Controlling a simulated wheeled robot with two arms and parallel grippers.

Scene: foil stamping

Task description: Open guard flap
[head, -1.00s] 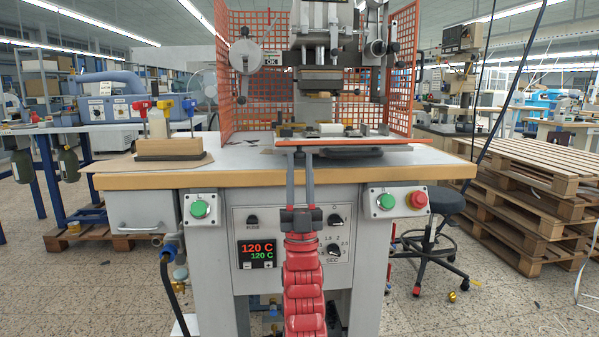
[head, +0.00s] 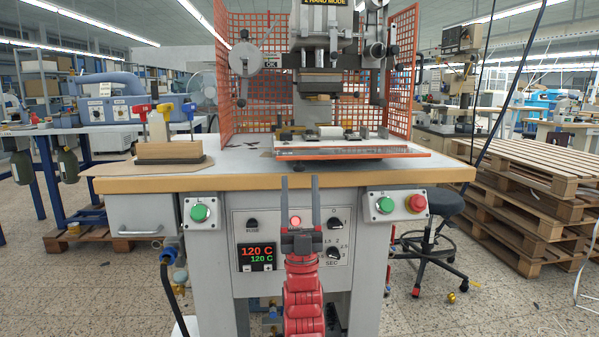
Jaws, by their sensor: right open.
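The guard flap (head: 352,154), a clear pane with an orange rim, lies low and nearly flat at the front of the press, its front edge just above the worktop. My right gripper (head: 300,182) is in front of the table's front edge, below and apart from the flap. Its two dark fingers point up with a clear gap between them and nothing in it. My left gripper is not in view.
Orange mesh guards (head: 262,70) flank the stamping press head (head: 320,60). A wooden block with coloured-handled tools (head: 168,152) stands on the worktop at left. Green buttons (head: 200,212) and a red one (head: 416,203) sit on the table's front. Pallets (head: 540,180) are stacked at right.

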